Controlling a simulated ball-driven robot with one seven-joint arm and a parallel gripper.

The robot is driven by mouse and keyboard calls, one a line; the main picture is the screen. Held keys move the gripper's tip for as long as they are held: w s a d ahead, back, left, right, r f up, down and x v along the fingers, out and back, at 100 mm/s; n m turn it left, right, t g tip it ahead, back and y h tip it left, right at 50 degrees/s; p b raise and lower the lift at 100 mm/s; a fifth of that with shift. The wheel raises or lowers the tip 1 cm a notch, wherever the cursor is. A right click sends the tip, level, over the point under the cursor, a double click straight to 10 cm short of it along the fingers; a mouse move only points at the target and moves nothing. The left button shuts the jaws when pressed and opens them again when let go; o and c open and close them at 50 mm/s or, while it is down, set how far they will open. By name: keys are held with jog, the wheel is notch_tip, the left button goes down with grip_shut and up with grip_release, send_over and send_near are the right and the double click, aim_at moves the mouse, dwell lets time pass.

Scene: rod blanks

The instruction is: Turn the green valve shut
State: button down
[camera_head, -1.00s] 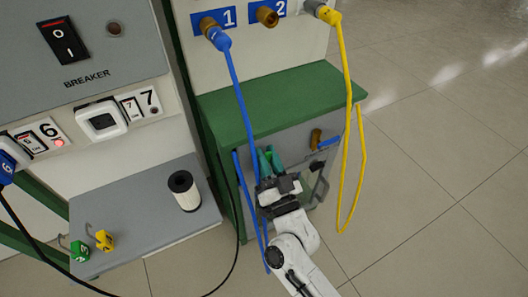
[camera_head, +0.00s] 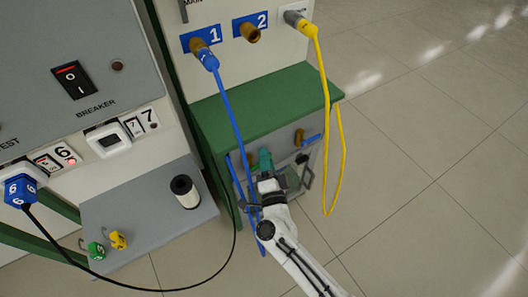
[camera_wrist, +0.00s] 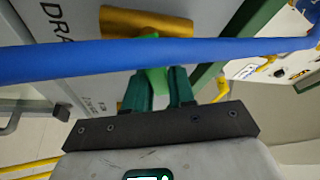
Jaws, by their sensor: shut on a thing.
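The green valve handle (camera_wrist: 154,76) shows as bright green between my fingertips in the wrist view, with a bit more of it above the blue hose. It sits at a brass valve body (camera_wrist: 145,20), partly hidden by the blue hose. My gripper (camera_wrist: 160,82) has its teal fingers shut on the green handle. In the head view my gripper (camera_head: 265,156) is at the front of the grey cabinet under the green top, and its fingers hide most of the handle. How far the handle is turned cannot be told.
The blue hose (camera_head: 229,105) hangs from port 1 and crosses close by my fingers. A yellow hose (camera_head: 325,100) loops down at the right. A blue-handled brass valve (camera_head: 300,137) is right of my gripper. A grey shelf (camera_head: 150,215) stands left; the floor right is clear.

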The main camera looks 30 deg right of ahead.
jog(key=m, duration=0.1)
jog(key=m+g+p, duration=0.1)
jog(key=shift+d+f+m+p, duration=0.15)
jog(key=shift+f+m+p, duration=0.15)
jog(key=shift+f, duration=0.05)
jog(key=shift+f+m+g+p, duration=0.4)
jog(key=shift+f+m+p, duration=0.25)
jog(key=shift+m, duration=0.35)
jog(key=c, duration=1)
grip_release()
jog(key=shift+c, duration=0.2)
jog(key=v, duration=1)
jog(key=shift+s, duration=0.4)
